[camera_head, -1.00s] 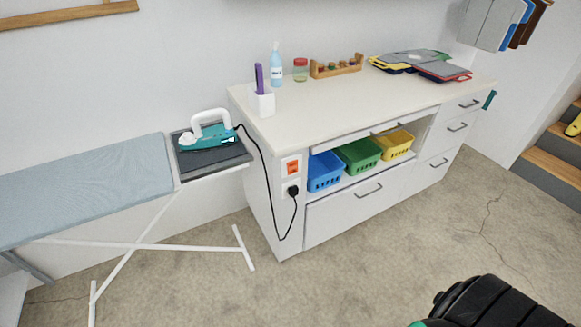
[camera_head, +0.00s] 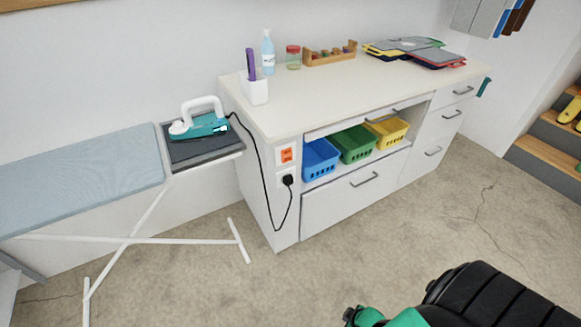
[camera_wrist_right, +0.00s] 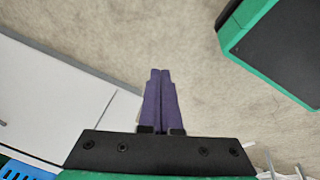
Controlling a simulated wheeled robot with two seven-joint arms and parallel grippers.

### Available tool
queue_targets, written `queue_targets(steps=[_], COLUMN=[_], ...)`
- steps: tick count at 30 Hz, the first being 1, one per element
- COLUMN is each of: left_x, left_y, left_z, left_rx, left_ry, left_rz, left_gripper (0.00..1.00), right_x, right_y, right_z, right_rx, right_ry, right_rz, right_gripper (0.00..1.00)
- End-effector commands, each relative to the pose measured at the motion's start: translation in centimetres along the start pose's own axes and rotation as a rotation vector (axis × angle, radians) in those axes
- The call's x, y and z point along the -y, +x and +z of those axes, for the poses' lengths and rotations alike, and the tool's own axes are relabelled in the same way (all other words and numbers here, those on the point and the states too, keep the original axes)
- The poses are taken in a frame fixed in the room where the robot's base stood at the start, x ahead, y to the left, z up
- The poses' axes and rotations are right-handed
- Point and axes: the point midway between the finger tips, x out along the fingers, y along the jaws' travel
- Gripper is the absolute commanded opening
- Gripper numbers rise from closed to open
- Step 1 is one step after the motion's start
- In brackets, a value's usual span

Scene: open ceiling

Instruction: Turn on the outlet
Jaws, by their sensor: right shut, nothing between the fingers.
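The plug's black cord runs up to the white and teal iron (camera_head: 200,124). My right gripper (camera_wrist_right: 160,72) shows in the right wrist view with its purple fingers shut, empty, over bare floor and apart from the cabinet. The outlet is not seen in that view. My left gripper is not in view.
The ironing board (camera_head: 80,175), with white legs, stands left of the cabinet (camera_head: 345,205). Blue, green and yellow baskets sit on the cabinet's open shelf; the blue basket (camera_head: 320,160) is closest to the outlet. Concrete floor in front of the cabinet is clear. Wooden steps (camera_head: 545,160) stand at right.

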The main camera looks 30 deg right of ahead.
Motion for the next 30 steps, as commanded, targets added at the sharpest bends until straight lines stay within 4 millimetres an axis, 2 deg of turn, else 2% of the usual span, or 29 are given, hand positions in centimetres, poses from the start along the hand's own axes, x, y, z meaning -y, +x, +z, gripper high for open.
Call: queue_targets(steps=[1,2,3,5,7,9,11,12,15,18,21,24,30], left_x=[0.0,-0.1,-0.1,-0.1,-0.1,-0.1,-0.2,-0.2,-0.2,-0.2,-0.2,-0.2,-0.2], left_y=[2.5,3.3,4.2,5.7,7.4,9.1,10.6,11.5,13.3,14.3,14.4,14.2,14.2], left_z=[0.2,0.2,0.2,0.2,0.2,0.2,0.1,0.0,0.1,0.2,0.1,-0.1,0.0], left_rx=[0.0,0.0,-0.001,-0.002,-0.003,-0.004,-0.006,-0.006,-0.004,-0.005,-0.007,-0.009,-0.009], left_ry=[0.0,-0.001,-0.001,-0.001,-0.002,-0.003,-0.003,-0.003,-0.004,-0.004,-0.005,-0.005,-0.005], left_rz=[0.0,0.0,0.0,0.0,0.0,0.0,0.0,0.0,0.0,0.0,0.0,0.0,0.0], left_gripper=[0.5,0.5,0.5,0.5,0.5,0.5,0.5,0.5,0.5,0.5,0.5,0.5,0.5], right_x=[-3.3,-5.3,-7.8,-11.3,-15.0,-17.8,-19.5,-20.1,-20.2,-19.4,-18.8,-18.7,-18.7], right_y=[1.4,1.4,1.0,-0.2,-2.5,-5.7,-9.1,-11.6,-17.6,-22.2,-24.6,-25.3,-25.2], right_z=[-2.6,-4.5,-7.0,-10.8,-15.3,-19.9,-23.7,-26.1,-30.8,-33.5,-34.6,-34.9,-34.9], right_rx=[-0.071,-0.112,-0.167,-0.246,-0.335,-0.423,-0.495,-0.541,-0.637,-0.699,-0.727,-0.732,-0.732], right_ry=[-0.062,-0.106,-0.165,-0.26,-0.378,-0.505,-0.618,-0.693,-0.857,-0.966,-1.017,-1.025,-1.022], right_rz=[0.061,0.1,0.152,0.237,0.343,0.459,0.563,0.634,0.79,0.899,0.952,0.962,0.959], right_gripper=[0.0,0.0,0.0,0.0,0.0,0.0,0.0,0.0,0.0,0.0,0.0,0.0,0.0])
